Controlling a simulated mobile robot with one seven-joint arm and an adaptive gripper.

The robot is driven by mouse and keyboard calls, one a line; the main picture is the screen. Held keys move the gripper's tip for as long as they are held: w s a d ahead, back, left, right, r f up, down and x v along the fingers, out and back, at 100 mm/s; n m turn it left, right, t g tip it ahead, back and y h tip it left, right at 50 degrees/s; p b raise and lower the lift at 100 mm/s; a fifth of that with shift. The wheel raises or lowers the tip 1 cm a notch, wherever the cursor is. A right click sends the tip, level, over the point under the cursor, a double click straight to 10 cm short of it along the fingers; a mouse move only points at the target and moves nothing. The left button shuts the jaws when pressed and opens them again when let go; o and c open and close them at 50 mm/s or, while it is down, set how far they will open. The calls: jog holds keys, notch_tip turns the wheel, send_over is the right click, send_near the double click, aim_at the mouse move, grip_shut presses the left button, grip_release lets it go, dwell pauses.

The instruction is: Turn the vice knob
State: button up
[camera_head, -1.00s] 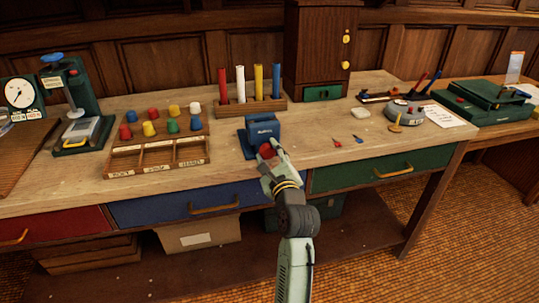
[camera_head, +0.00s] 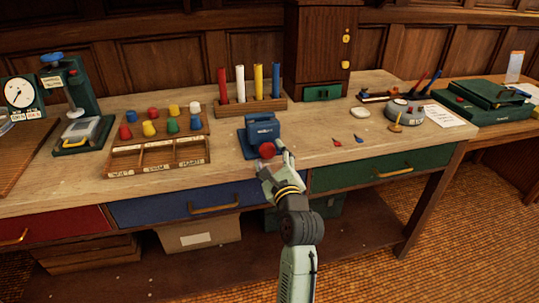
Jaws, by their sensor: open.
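The blue vice (camera_head: 262,129) stands at the front part of the wooden bench, near its middle. Its round red knob (camera_head: 267,151) faces the front edge of the bench. My gripper (camera_head: 270,160) is open and right at the knob, with one finger to the right of it. The lower left part of the knob is partly covered by the gripper. I cannot tell whether the fingers touch the knob.
A sorting tray (camera_head: 158,158) with several coloured pegs stands to the left. A rack (camera_head: 250,106) of coloured tubes is behind the vice. Small darts (camera_head: 337,142) lie to the right. Drawer handles (camera_head: 214,203) stick out below the bench top.

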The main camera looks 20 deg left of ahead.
jog(key=v, duration=1)
